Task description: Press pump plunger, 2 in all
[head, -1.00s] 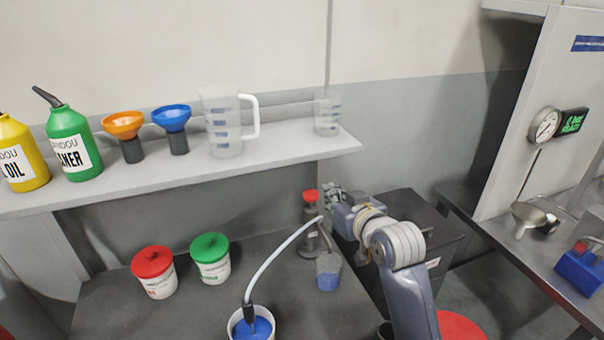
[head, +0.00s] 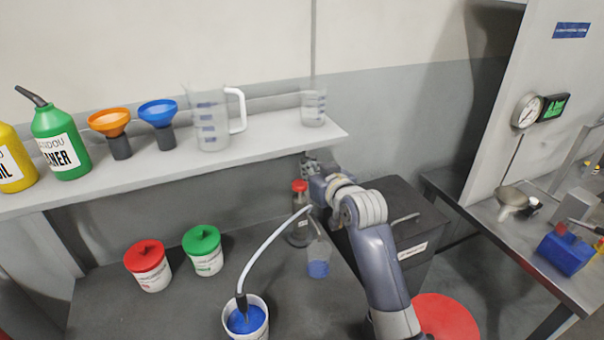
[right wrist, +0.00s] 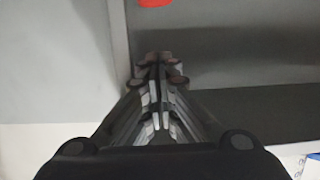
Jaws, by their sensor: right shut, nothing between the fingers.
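The pump (head: 299,222) stands on the dark bench with its red plunger cap (head: 299,186) on top. A pale hose (head: 266,255) runs from it into an open white bucket of blue liquid (head: 246,318). A clear beaker with blue liquid (head: 318,264) stands beside the pump at its right. My right gripper (head: 309,163) is shut and empty, above and slightly right of the red cap, apart from it. In the right wrist view its fingers (right wrist: 158,88) are together, and a red thing (right wrist: 155,3) shows at the top edge. My left gripper is not in view.
A shelf (head: 260,142) above the bench holds oil and cleaner cans, funnels and clear jugs. Red-lidded (head: 148,266) and green-lidded (head: 203,251) tubs stand left of the pump. A black box (head: 390,228) is behind my right arm.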

